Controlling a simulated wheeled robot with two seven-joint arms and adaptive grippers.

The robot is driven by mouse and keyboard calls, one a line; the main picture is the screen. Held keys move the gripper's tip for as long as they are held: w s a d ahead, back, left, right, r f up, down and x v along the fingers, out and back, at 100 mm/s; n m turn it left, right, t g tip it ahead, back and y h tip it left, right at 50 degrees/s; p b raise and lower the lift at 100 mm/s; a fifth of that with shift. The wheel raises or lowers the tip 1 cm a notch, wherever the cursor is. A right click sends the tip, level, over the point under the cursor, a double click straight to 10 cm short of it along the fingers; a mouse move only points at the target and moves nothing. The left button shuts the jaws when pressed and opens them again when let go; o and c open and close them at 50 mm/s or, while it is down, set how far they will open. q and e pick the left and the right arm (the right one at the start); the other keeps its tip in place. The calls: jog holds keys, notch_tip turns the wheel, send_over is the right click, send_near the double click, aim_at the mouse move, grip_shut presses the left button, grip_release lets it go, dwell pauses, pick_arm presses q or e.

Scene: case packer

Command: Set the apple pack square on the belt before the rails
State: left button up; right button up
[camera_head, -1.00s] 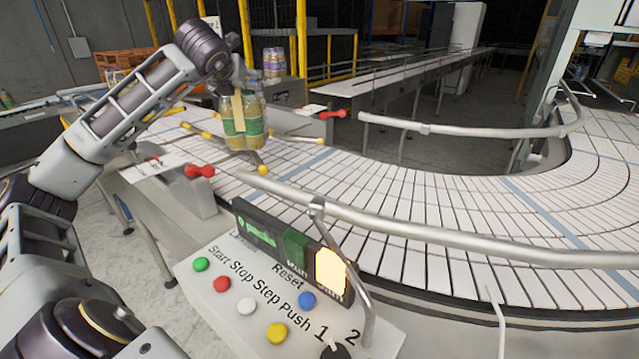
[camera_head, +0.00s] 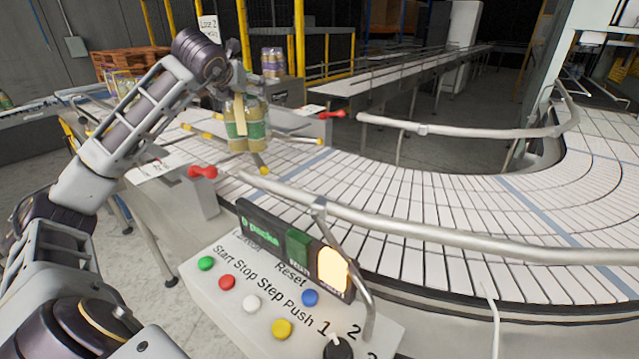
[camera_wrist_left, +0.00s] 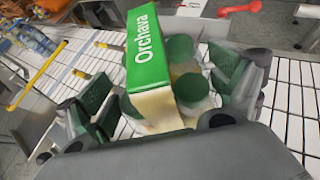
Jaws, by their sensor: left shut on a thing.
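The apple pack (camera_head: 247,130) is a block of jars with green labels and a tan strip down its front. It hangs below my left gripper (camera_head: 240,88), over the white slatted belt (camera_head: 330,180) close to the yellow-tipped guide rails (camera_head: 205,134). In the left wrist view the pack (camera_wrist_left: 148,50) shows a green "Orchava" top and green lids between the fingers of my left gripper (camera_wrist_left: 165,100), which is shut on it. I cannot tell whether its base touches the belt. My right gripper is not in view.
A control panel (camera_head: 265,290) with coloured buttons stands in front. Red handles (camera_head: 203,172) sit beside the belt. A metal side rail (camera_head: 420,228) runs along the near edge of the curve. Another jar pack (camera_head: 272,62) stands behind. The curved belt to the right is empty.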

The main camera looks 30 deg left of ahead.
pick_arm(q)
jog(key=shift+w+d+r, duration=0.1)
jog(key=shift+d+r, duration=0.05)
jog(key=shift+r, duration=0.05)
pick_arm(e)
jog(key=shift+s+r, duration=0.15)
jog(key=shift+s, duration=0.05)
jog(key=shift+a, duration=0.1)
pick_arm(q)
jog(key=shift+d+m, duration=0.2)
jog(key=shift+m, duration=0.1)
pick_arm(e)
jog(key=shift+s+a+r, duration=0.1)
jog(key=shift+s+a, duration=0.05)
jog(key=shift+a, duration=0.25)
